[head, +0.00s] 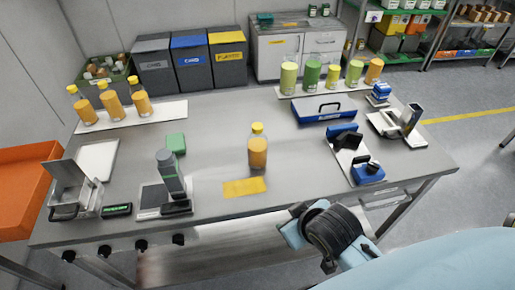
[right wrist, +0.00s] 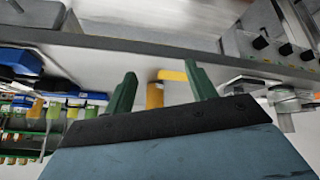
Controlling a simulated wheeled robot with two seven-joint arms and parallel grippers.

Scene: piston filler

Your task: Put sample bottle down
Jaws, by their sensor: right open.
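A sample bottle (head: 258,154) with orange contents and a yellow cap stands upright on the grey table, just behind a flat yellow marker (head: 244,187). My right arm reaches in from the lower right in the head view, in front of the table's front edge and apart from the bottle. In the right wrist view my right gripper (right wrist: 160,68) has its two green fingers spread apart. My left gripper is not in view.
Several orange bottles (head: 110,102) stand on a white mat at the back left. A row of green and orange containers (head: 312,74) stands at the back. A dark upright device (head: 171,178) is left of the bottle, blue devices (head: 366,172) right. The table around the bottle is clear.

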